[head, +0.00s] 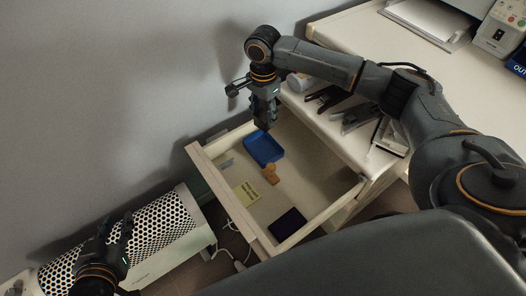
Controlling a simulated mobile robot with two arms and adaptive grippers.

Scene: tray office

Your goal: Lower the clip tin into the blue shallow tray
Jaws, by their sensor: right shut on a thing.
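The blue shallow tray (275,153) lies in the open drawer, toward its back. My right gripper (265,113) reaches in from the right and points down just above the tray's far edge. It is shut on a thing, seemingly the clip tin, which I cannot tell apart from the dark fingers. The visible floor of the tray looks empty. My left gripper (114,232) is at the lower left, away from the drawer, over a white perforated unit. Its fingers look apart, with nothing seen between them.
The drawer (222,190) also holds a brown object (270,174), a yellow note (246,193) and a dark navy item (287,223). Staplers (357,117) lie on the desk (345,38) at right. The perforated unit (160,228) stands by the wall.

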